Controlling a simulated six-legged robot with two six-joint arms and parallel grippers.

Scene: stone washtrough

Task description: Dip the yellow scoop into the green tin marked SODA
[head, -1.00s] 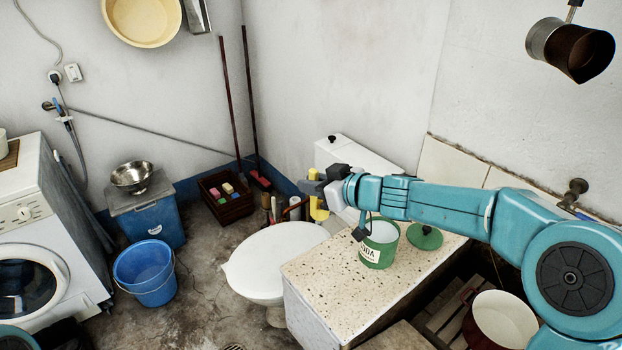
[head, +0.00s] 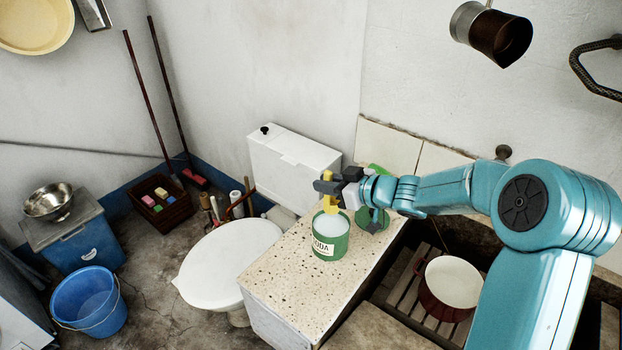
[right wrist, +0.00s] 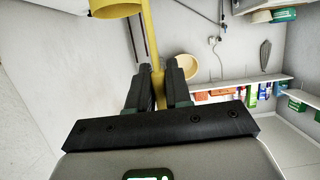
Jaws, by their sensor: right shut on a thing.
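My right gripper (head: 327,186) is shut on the yellow scoop (head: 331,203). In the right wrist view the scoop's handle (right wrist: 152,45) stands between the fingers, its bowl (right wrist: 115,8) partly cut off by the top edge. The green tin marked SODA (head: 329,247) stands upright and open on the speckled counter, with pale contents showing. In the head view the scoop's lower end overlaps the far rim of the tin; whether it is inside or above cannot be told. My left gripper is not in view.
A green lid (head: 372,219) lies on the counter (head: 290,275) beside the tin. A white toilet (head: 230,255) stands left of it. A red pot (head: 450,285) sits on slats at the right. The counter's front is clear.

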